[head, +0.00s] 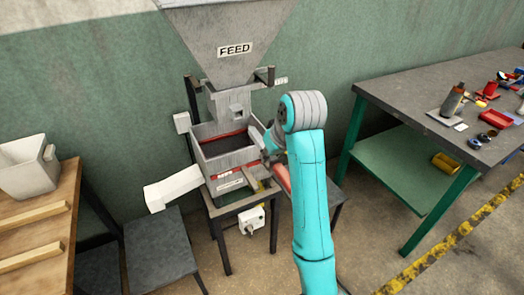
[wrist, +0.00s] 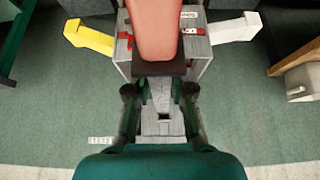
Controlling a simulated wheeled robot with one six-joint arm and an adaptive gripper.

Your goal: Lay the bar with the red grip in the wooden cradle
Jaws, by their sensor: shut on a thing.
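In the wrist view, a salmon-red grip (wrist: 170,28) with a dark end block runs away from my gripper (wrist: 160,88), whose fingers are closed around the dark end. This is the bar with the red grip; its far end is out of view. In the head view, my gripper (head: 268,146) is at the right side of the grey feed machine, partly hidden by my arm, and a bit of the red grip (head: 282,178) shows beside the arm. Two wooden rails (head: 32,218) on the bench at the left look like the cradle; nothing lies across them.
The feed machine (head: 232,155) stands on a small table with a white chute (head: 172,190). A pale bin (head: 30,170) is behind the rails on the wooden bench (head: 68,195). A cluttered grey workbench (head: 400,95) is at right. A dark low table (head: 165,245) stands between.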

